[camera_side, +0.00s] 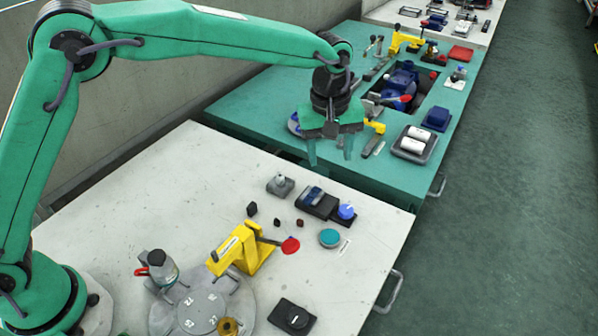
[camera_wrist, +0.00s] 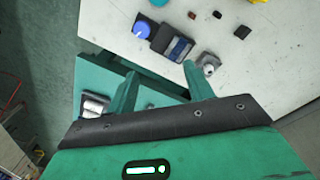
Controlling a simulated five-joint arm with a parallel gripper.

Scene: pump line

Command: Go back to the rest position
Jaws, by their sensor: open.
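My gripper (camera_side: 330,150) is open and empty, held in the air over the near edge of the green table (camera_side: 270,95), close to the gap before the white table (camera_side: 130,185). Its two green fingers point down. In the wrist view my gripper's fingers (camera_wrist: 158,85) are spread apart, with nothing between them but table surface and edge. My arm reaches across from the left, above the white table. No marked rest position shows.
The white table holds a yellow toggle clamp (camera_side: 240,250) with a red tip, a round grey fixture (camera_side: 205,305), a dark block with a blue knob (camera_side: 346,211), a grey fitting (camera_side: 280,185) and a teal disc (camera_side: 329,237). Pump parts (camera_side: 400,85) crowd the green table.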

